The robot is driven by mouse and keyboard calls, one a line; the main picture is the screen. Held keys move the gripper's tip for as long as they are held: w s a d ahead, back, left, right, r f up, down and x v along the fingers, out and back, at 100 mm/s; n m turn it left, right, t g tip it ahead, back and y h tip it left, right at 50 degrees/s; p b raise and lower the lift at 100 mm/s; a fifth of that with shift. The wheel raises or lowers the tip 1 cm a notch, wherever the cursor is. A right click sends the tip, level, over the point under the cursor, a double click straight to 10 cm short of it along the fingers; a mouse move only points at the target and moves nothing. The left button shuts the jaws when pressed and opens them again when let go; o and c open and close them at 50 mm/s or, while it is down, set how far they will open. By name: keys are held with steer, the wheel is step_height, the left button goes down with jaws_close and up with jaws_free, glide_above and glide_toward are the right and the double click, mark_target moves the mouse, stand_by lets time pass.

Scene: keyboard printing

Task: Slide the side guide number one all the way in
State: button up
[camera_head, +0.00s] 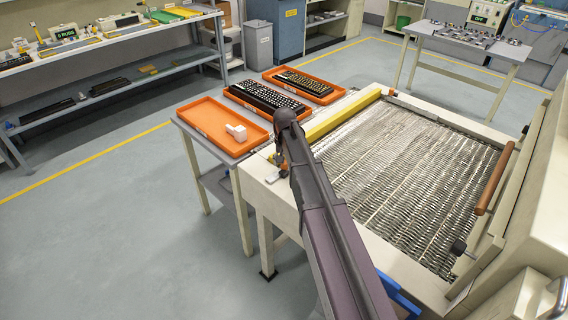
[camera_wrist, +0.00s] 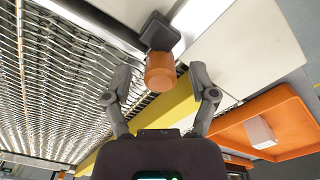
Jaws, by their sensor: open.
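An orange cylindrical knob (camera_wrist: 160,72) on a dark block (camera_wrist: 161,32) sits at the machine's edge in the wrist view; it looks like the side guide's handle, though no number is readable. My gripper (camera_wrist: 160,80) is open, one finger on each side of the knob, with visible gaps and no clear contact. In the head view my gripper (camera_head: 280,168) is at the machine's near left corner, and my arm hides most of the guide there. A yellow bar (camera_head: 343,116) runs along the machine bed's left edge.
The wire-mesh bed (camera_head: 410,165) lies right of my arm. An orange tray (camera_head: 205,135) with a white block (camera_head: 237,131) stands left of the machine, and keyboards (camera_head: 265,98) lie in trays behind it. Open floor (camera_head: 120,240) is at left.

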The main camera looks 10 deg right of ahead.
jaws_close()
steer(key=w+d, duration=0.1)
steer(key=d, duration=0.1)
steer(key=w+d, duration=0.3)
steer(key=d, duration=0.1)
steer(key=shift+w+d, duration=0.15)
steer(key=shift+d, duration=0.05)
jaws_free()
steer(key=shift+a, duration=0.1)
